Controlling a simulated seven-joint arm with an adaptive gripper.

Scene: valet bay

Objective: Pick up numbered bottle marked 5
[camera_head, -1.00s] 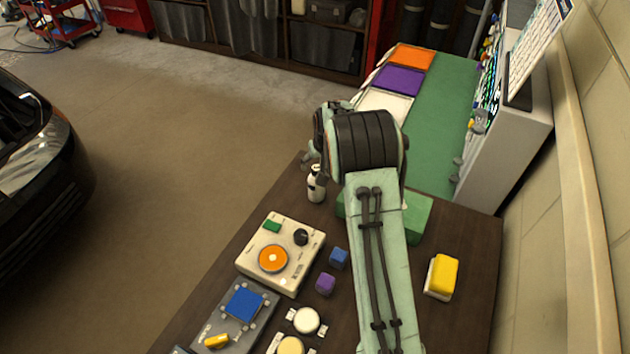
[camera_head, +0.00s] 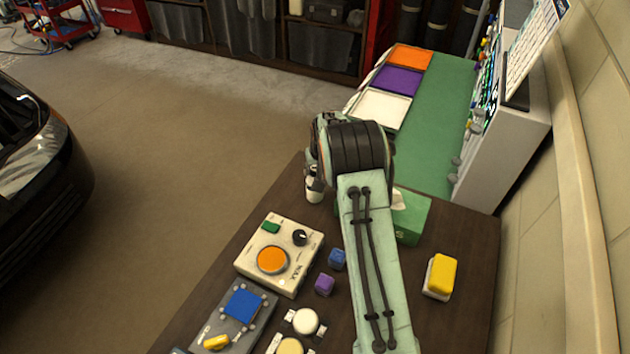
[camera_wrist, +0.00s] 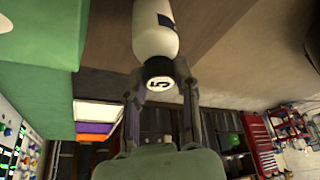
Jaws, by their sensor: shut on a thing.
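The white bottle (camera_head: 315,191) stands upright near the dark table's far left edge in the head view. In the wrist view the bottle (camera_wrist: 155,35) appears upside down, and its dark cap has a white disc marked 5. My gripper (camera_wrist: 158,78) has its two fingers on either side of the cap, shut on the bottle at its top. In the head view my gripper (camera_head: 314,168) is over the bottle and partly hidden by my wrist. The bottle's upper part is hidden there.
A green tissue box (camera_head: 411,222) stands right of my arm. A cream panel with an orange disc (camera_head: 272,260), a blue cube (camera_head: 338,259) and a purple cube (camera_head: 325,284) are nearer. A yellow-topped block (camera_head: 442,275) lies at right. Floor is open left of the table.

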